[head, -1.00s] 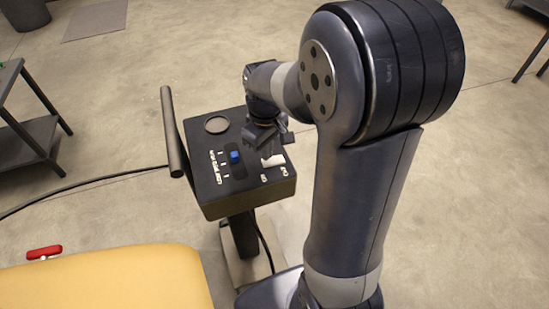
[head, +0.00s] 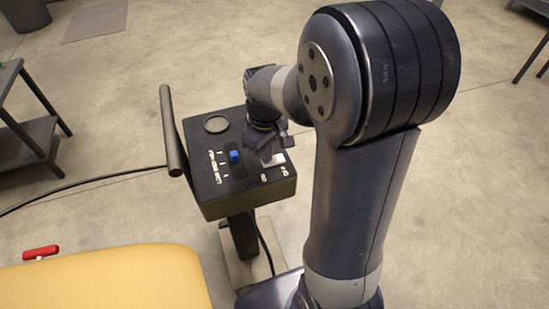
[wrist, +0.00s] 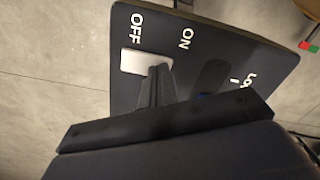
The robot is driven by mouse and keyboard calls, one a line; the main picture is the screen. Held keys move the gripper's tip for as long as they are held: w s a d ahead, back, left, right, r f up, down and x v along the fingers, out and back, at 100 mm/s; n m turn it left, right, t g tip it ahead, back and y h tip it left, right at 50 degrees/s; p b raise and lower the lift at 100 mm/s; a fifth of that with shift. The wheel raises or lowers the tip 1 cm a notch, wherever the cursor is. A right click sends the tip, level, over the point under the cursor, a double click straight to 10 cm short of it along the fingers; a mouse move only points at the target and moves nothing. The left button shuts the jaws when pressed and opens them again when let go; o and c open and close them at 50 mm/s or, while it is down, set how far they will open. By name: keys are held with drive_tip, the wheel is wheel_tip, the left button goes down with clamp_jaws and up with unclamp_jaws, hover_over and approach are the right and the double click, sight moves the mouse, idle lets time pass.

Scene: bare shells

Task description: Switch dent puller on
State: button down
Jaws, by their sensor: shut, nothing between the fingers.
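The dent puller's dark control box (head: 205,185) stands on a post in the middle of the head view. Its white switch (head: 276,160) is on the right part of the top panel. In the wrist view the white switch (wrist: 141,62) sits below the printed words OFF and ON. My gripper (head: 266,157) is shut and empty over the panel. In the wrist view its fingertips (wrist: 161,70) overlap the switch's right edge, on the ON side. I cannot tell whether they touch it, nor which way the switch is tilted.
A blue selector knob (head: 234,156) and a round recess (head: 216,124) are on the same panel. A dark handle bar (head: 170,130) rises at the box's left. A yellow surface (head: 110,280) is at lower left, with a dark shelf (head: 30,140) beyond.

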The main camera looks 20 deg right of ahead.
wheel_tip(320, 180, up, 7)
drive_tip(key=p, duration=0.6)
idle(0.4)
drive_tip(key=shift+f, duration=0.15)
wheel_tip(320, 180, down, 7)
drive_tip(key=b, duration=0.6)
idle(0.4)
